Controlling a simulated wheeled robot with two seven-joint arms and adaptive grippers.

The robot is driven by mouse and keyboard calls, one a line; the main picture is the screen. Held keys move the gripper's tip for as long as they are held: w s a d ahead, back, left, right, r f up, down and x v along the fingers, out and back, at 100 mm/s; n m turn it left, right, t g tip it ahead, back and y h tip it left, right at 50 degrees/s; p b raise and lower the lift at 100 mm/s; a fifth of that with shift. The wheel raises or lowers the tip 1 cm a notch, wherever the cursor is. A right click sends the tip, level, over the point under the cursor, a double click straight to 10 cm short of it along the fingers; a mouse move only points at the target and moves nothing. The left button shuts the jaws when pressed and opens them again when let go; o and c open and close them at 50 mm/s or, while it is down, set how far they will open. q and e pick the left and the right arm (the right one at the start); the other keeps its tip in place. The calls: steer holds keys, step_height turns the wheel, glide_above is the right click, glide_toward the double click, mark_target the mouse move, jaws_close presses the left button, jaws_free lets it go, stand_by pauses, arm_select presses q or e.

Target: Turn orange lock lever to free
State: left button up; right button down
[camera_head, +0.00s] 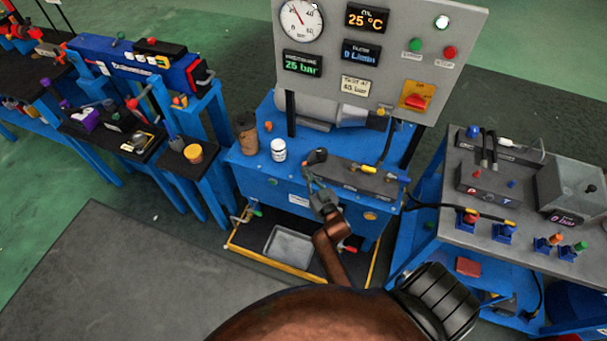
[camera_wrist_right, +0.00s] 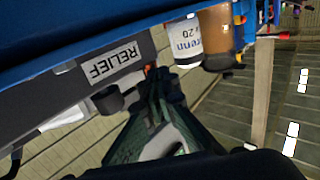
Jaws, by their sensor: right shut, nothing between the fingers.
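My right gripper (camera_head: 312,182) is at the front of the blue bench, just below a black knob (camera_head: 317,156) at the left end of the grey block (camera_head: 360,178). It is shut and empty. In the right wrist view, the fingertips (camera_wrist_right: 152,76) point at the block's end, beside the RELIEF label (camera_wrist_right: 115,62). A small orange-red part (camera_wrist_right: 147,69) shows right at the fingertips and may be the lock lever. The fingers hide most of it, so its angle and any contact cannot be told. My left gripper is out of view.
A white bottle (camera_head: 278,150) and a brown cup (camera_head: 246,133) stand on the bench left of the block. A gauge panel (camera_head: 380,55) with a red switch (camera_head: 415,102) rises behind. A grey tray (camera_head: 290,245) lies below. Other benches flank both sides.

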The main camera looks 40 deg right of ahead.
steer(key=shift+w+a+r, duration=0.1)
steer(key=shift+w+a, duration=0.05)
steer(key=shift+w, duration=0.6)
steer(key=shift+w+p, duration=0.3)
steer(key=shift+w, duration=1)
